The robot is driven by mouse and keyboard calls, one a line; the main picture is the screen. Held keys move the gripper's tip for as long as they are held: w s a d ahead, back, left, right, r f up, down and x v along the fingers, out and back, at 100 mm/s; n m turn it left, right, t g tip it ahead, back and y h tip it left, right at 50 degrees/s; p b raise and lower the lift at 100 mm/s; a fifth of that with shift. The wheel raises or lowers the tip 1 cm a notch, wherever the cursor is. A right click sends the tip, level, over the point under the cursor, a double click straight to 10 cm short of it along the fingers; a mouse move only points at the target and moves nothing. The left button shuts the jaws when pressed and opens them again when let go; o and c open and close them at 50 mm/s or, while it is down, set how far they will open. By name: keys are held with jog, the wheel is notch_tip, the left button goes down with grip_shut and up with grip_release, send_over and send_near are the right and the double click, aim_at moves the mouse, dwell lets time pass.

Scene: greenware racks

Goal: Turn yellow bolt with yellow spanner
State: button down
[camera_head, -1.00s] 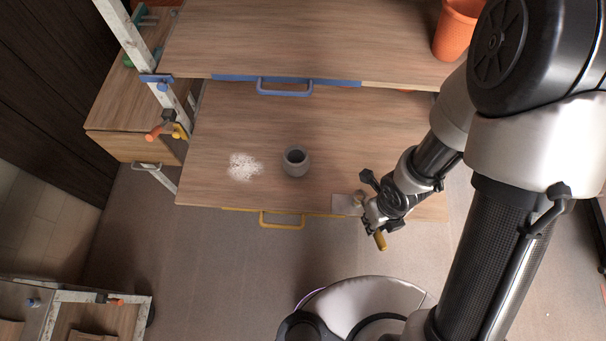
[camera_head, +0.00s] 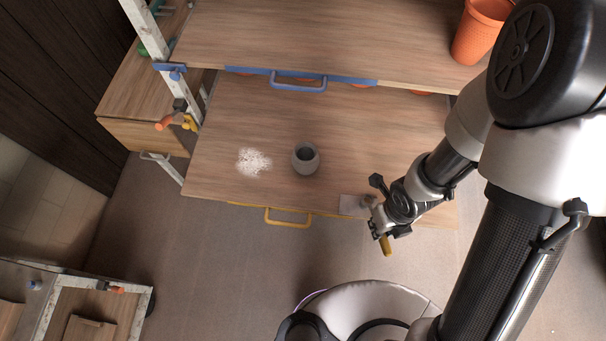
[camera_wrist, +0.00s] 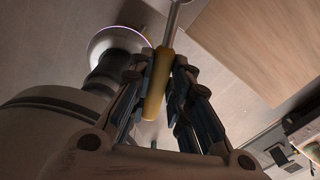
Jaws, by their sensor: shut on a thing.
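My gripper (camera_head: 381,222) is shut on the yellow handle of a spanner (camera_head: 386,245), at the front right of the lower shelf board. In the wrist view the yellow handle (camera_wrist: 157,85) lies between the fingers (camera_wrist: 160,90), and its metal shaft runs out past the top edge, so the spanner's head is out of view. A small yellow piece (camera_head: 190,122) sits on the white rack post at the left, beside an orange-ended piece; I cannot tell whether it is the yellow bolt. It is far from my gripper.
A grey pot (camera_head: 305,159) and a white powder patch (camera_head: 253,161) are on the lower board (camera_head: 230,120). A yellow handle (camera_head: 288,218) and a blue handle (camera_head: 298,84) front the boards. An orange basket (camera_head: 482,32) stands upper right. Floor (camera_head: 200,250) is open at front left.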

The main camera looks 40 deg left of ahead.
jog(key=shift+f+b, duration=0.8)
jog(key=shift+f, duration=0.05)
dwell(3.1)
jog(key=s+a+m, duration=0.1)
jog(key=a+m, duration=0.1)
jog(key=m, duration=0.1)
jog(key=s+a+m, duration=0.1)
jog(key=m, duration=0.1)
jog(key=shift+s, duration=0.35)
jog(key=shift+r+p, duration=1)
jog(key=shift+r, duration=0.1)
dwell(1.4)
jog(key=shift+r+p, duration=1.45)
